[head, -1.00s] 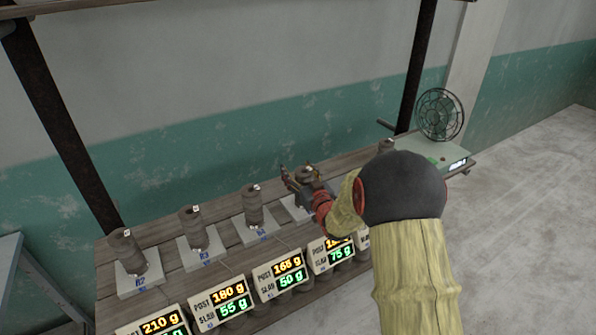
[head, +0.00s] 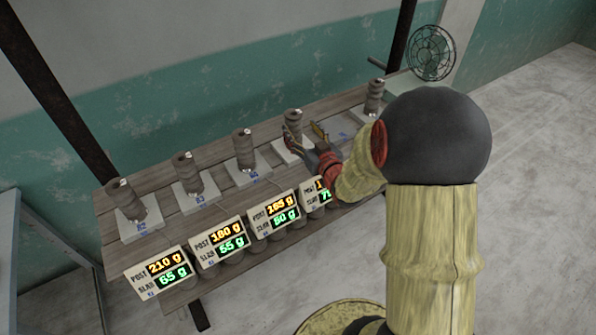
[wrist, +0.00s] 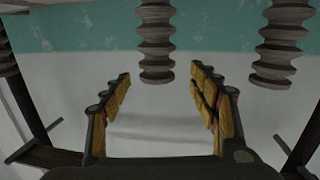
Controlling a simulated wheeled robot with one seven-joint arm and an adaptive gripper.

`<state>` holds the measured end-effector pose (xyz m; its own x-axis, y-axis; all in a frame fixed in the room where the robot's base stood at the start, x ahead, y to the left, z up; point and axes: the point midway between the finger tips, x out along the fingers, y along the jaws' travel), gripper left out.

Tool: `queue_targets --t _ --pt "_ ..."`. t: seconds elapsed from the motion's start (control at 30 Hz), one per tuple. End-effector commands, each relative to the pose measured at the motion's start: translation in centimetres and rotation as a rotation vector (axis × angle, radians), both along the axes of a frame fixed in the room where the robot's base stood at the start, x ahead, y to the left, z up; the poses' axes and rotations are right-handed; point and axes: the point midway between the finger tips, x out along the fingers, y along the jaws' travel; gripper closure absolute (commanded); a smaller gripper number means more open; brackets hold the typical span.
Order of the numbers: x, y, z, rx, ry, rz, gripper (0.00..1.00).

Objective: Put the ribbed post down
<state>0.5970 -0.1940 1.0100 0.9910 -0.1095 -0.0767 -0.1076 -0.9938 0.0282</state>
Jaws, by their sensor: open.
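The grey-brown ribbed post (head: 293,121) nearest my gripper stands upright on a pale slab (head: 283,154) in the head view. My gripper (head: 307,134) is open and empty, in front of and slightly right of this post. In the wrist view, which looks upside down, a ribbed post (wrist: 155,35) appears centred beyond my open fingers (wrist: 160,75), with clear space between it and each finger. My fingers hide part of the post's foot in the head view, so its contact with the slab is only partly seen.
Similar posts stand on slabs along the wooden bench, to the left (head: 246,146) and right (head: 375,95). Lit weight displays (head: 220,240) line the front edge. A fan (head: 432,52) stands at the far right. A dark upright (head: 402,35) rises behind the bench.

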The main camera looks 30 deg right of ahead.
Motion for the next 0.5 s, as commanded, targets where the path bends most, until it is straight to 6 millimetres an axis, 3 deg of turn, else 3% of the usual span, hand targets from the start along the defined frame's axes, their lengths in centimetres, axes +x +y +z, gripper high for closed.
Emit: queue_targets --t 0.13,0.27,0.37,0.5 --pt "0.0 1.8 3.1 -0.032 0.133 -0.028 0.40" --pt "-1.8 3.9 5.1 -0.039 0.276 -0.057 0.40" --pt "-4.2 5.8 6.5 -0.031 0.385 -0.070 0.40" --pt "-9.1 9.0 8.0 -0.007 0.537 -0.070 0.40"
